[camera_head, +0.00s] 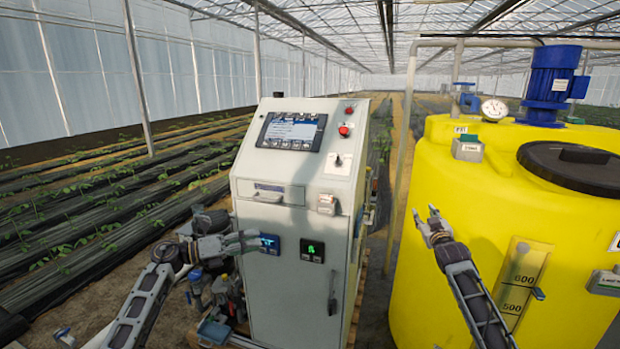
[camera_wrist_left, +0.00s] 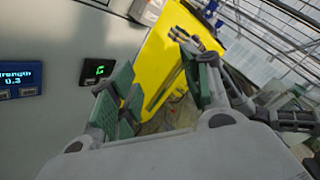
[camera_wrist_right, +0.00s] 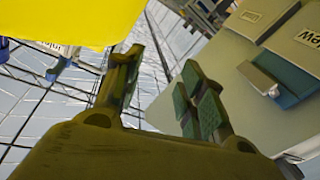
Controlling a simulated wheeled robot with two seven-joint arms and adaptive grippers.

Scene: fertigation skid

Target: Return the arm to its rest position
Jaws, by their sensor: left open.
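My left gripper (camera_head: 254,241) is in front of the grey control cabinet (camera_head: 285,223), close to the small blue display (camera_head: 269,244) on its front. In the left wrist view its two green-padded fingers stand apart with nothing between them. The blue display (camera_wrist_left: 20,80), partly cut off, and a green-lit display (camera_wrist_left: 98,69) show at the left there. My right gripper (camera_head: 432,221) is raised in front of the yellow tank (camera_head: 480,200), fingers up. In the right wrist view its fingers are spread and empty.
The cabinet carries a screen (camera_head: 291,131), red buttons and a door handle (camera_head: 332,294). Pumps and pipework (camera_head: 222,285) stand low at its left. A blue motor (camera_head: 553,85) and a gauge (camera_head: 494,109) top the tank. A narrow gap separates cabinet and tank.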

